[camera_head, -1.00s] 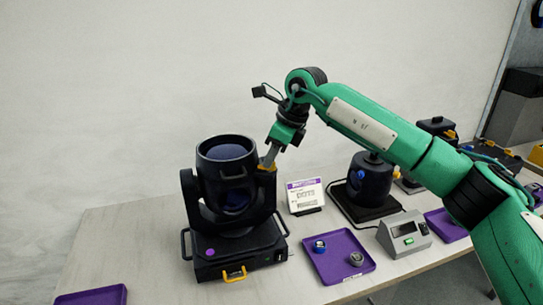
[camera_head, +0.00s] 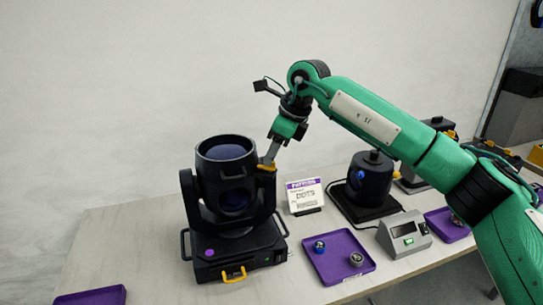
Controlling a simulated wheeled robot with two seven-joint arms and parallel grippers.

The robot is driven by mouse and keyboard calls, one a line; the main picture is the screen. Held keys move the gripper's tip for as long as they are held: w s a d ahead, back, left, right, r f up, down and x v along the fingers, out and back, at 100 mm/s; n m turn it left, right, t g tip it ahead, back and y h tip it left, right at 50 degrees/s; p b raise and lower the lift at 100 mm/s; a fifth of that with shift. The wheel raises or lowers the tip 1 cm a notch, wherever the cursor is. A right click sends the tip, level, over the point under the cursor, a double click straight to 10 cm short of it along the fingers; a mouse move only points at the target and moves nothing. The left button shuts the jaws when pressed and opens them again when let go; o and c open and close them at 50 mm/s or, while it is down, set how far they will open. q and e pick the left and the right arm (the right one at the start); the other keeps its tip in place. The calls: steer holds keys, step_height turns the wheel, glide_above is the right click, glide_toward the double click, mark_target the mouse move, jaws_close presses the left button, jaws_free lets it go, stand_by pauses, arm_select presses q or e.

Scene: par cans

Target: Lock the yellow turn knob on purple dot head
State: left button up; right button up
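The purple dot head (camera_head: 226,178) is a black moving-head lamp on the table, its barrel pointing upward in its yoke. A purple dot (camera_head: 209,253) marks the front of its base. The yellow turn knob (camera_head: 266,166) sits at the upper right of the head, on top of the yoke arm. My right gripper (camera_head: 269,161) reaches down from the upper right with its fingertips at the knob. The fingers look close together, but the knob is small here and I cannot tell whether they grip it. My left gripper is not in view.
A purple tray (camera_head: 338,269) with two small round parts lies right of the head. Another purple tray (camera_head: 92,296) is at the lower left.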

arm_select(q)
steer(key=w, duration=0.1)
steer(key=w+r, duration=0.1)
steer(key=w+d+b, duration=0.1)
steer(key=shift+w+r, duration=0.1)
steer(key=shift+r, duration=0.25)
arm_select(e)
steer(key=v, duration=1.2)
steer(key=shift+d+r, duration=0.15)
steer(key=shift+r, duration=0.05)
